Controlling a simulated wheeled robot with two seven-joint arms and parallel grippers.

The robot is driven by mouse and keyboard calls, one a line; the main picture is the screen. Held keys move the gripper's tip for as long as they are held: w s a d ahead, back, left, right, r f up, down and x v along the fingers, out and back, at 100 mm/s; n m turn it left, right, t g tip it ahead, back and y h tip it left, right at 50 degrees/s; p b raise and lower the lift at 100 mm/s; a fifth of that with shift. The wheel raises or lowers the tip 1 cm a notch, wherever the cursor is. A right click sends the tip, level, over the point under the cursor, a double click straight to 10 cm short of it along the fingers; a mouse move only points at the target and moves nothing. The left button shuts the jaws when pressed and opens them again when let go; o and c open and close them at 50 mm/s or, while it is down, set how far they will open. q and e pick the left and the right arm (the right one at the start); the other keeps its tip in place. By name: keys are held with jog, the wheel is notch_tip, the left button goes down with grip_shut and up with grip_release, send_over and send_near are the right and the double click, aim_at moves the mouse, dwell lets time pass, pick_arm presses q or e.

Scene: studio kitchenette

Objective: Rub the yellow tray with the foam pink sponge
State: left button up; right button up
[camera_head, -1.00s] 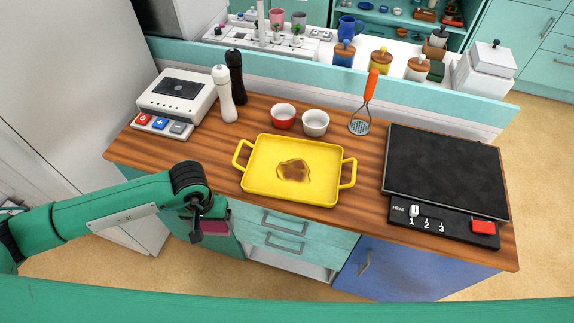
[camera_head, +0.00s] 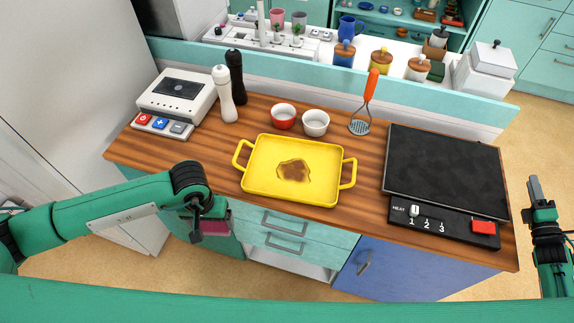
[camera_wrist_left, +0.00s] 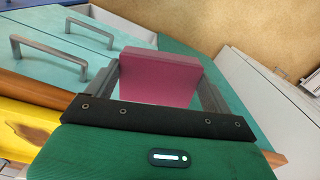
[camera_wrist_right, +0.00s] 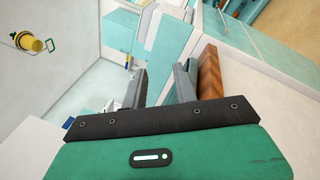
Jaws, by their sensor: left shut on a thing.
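The yellow tray (camera_head: 262,187) lies on the wooden counter, with a brown stain (camera_head: 293,171) in its middle. Its corner and the stain also show in the left wrist view (camera_wrist_left: 35,118). My left gripper (camera_head: 208,222) is in front of the counter's front edge, left of the tray. It is shut on the pink sponge (camera_wrist_left: 158,76), which sits between its fingers. The sponge shows in the head view (camera_head: 215,228) partly hidden by the fingers. My right gripper (camera_wrist_right: 160,84) is open and empty. In the head view it is at the far right, beyond the counter's right end (camera_head: 538,192).
A black hotplate (camera_head: 446,165) fills the counter's right side. A red bowl (camera_head: 283,116), a white bowl (camera_head: 315,123) and an orange-handled masher (camera_head: 370,95) stand behind the tray. A white pepper mill (camera_head: 224,95), a black one (camera_head: 236,75) and a white appliance (camera_head: 178,98) are at left.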

jog(key=w+a+r+n+t+y, duration=0.3)
jog(key=w+a+r+y, duration=0.4)
jog(key=r, duration=0.5)
jog(key=w+a+r+n+g+y, duration=0.2)
jog(key=w+a+n+g+y, duration=0.25)
jog(key=a, duration=0.75)
jog(key=w+a+r+n+g+y, duration=0.1)
jog(key=a+n+g+y, duration=0.5)
jog(key=a, duration=0.7)
jog(key=n+g+h, duration=1.3)
jog(key=n+h, duration=0.2)
jog(key=h, duration=0.1)
send_over(287, 196)
notch_tip(287, 196, down, 7)
jog(key=shift+t+h, duration=0.25)
notch_tip(287, 196, down, 12)
jog(key=shift+r, duration=0.1)
